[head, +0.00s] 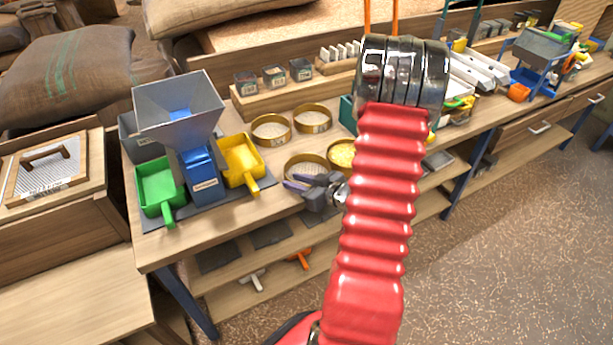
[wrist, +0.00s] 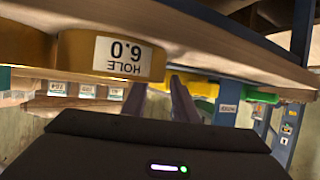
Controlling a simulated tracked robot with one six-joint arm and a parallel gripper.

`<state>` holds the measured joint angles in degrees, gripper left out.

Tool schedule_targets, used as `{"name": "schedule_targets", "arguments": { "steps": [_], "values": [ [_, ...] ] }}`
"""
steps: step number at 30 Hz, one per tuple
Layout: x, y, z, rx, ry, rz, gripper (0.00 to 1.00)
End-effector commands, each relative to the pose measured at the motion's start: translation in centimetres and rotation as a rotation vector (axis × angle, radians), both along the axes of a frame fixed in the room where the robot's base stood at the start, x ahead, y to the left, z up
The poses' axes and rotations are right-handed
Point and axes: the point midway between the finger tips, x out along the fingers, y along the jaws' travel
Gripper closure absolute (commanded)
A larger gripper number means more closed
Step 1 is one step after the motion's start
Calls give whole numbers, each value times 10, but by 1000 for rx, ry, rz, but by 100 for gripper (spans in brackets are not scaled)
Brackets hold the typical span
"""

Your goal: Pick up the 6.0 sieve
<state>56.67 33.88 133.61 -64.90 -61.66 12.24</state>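The 6.0 sieve is a round brass-coloured ring with a white label reading "HOLE 6.0" (wrist: 115,58), upside down in the wrist view. In the head view it appears to be the front sieve (head: 305,164) near the bench edge, with a mesh inside. My gripper (head: 291,182) is at its front side, its purple fingers pointing left and slightly apart. In the wrist view the fingers (wrist: 162,93) show a gap with nothing held between them. The fingers are close to the ring; I cannot tell whether they touch it.
A sieve with yellow contents (head: 342,154) stands just right, and two more sieves (head: 271,130) (head: 312,119) stand behind. A yellow scoop tray (head: 241,160), a blue hopper machine (head: 201,180) and a green tray (head: 160,190) stand left. Shelves lie below the bench.

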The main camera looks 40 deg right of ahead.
Motion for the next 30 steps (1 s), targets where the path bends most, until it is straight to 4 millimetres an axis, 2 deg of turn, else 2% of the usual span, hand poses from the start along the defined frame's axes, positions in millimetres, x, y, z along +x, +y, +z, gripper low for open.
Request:
{"name": "schedule_targets", "arguments": {
  "steps": [5,16,30],
  "values": [
    [0,0,0,0,0,0,74],
    [0,0,0,1,0,0,99],
    [-1,0,-1,2,2,-1,100]
  ]
}}
